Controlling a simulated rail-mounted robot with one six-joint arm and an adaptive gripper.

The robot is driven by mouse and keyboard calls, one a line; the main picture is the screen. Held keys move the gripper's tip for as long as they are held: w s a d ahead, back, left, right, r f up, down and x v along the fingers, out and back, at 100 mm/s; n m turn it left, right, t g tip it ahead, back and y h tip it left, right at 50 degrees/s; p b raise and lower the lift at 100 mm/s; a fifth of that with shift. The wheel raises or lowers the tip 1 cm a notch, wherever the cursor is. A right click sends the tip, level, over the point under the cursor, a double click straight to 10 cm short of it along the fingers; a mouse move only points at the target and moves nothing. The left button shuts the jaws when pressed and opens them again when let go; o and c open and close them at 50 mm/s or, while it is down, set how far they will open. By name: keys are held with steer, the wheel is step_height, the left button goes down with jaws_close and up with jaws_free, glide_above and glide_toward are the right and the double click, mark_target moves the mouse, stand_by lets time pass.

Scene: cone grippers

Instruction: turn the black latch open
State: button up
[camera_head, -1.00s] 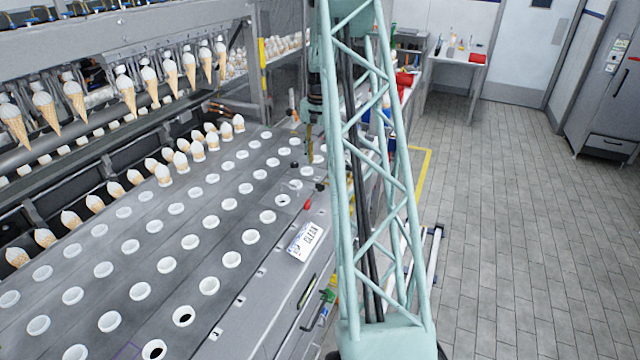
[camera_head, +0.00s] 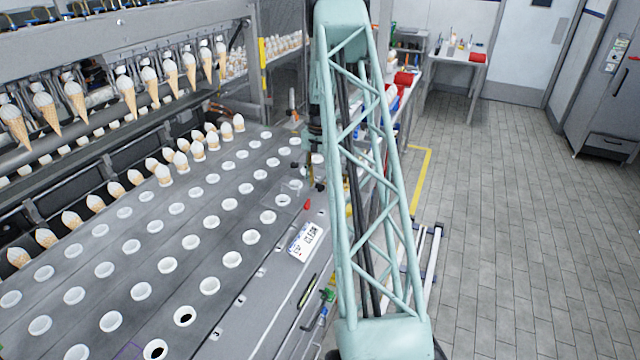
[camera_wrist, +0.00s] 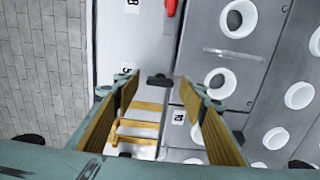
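In the wrist view, a small black latch (camera_wrist: 160,79) lies on the pale strip of the machine top, between my fingertips as seen in the picture. My gripper (camera_wrist: 165,86) is open, with one tan-padded finger on each side and a wide space between them. I see no contact with the latch; the height of the fingertips above it is hard to tell. In the head view, my gripper (camera_head: 314,172) is a small dark shape over the machine's far right edge, partly hidden behind my arm. The black latch cannot be made out clearly there.
A red latch (camera_head: 307,203) sits on the same edge and also shows in the wrist view (camera_wrist: 171,24). The machine top (camera_head: 220,262) has rows of white-rimmed holes. Ice cream cones (camera_head: 163,174) stand along its back. Tiled floor (camera_head: 500,200) is clear at right.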

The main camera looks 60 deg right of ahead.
steer(key=shift+f, duration=0.2)
steer(key=shift+c, duration=0.4)
steer(key=c, duration=0.8)
